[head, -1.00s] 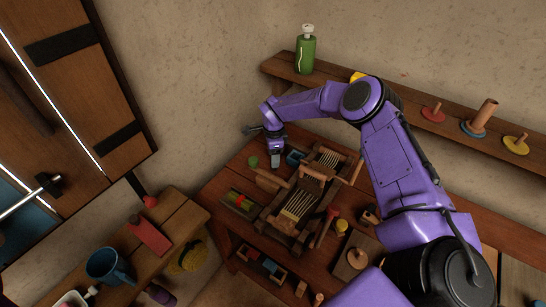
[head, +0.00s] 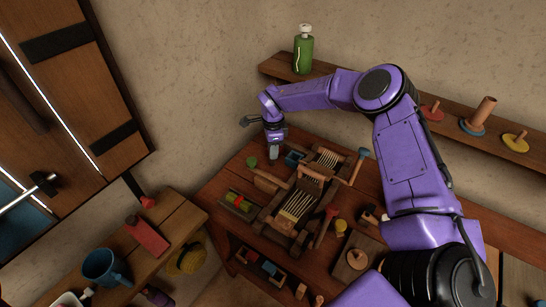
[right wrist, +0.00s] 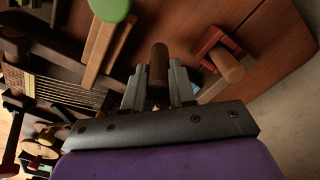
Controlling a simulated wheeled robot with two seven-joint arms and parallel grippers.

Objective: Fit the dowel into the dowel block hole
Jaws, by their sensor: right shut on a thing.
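My right gripper (head: 273,152) is at the far left end of the work table, above its surface, at the end of the purple arm. In the right wrist view it (right wrist: 158,92) is shut on a dark brown round dowel (right wrist: 158,62), which sticks out past the fingertips. The dowel cannot be made out in the head view. In the right wrist view a red block with a pale wooden cylinder (right wrist: 228,66) lies right of the fingers, apart from the dowel. I cannot tell which thing is the dowel block, and no hole shows clearly. My left gripper is not in view.
A loom-like wooden frame (head: 297,206) fills the table's middle. A green round piece (head: 252,162), a blue box (head: 293,158) and a tray of coloured pieces (head: 238,203) are near the gripper. A shelf (head: 400,100) runs along the wall behind.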

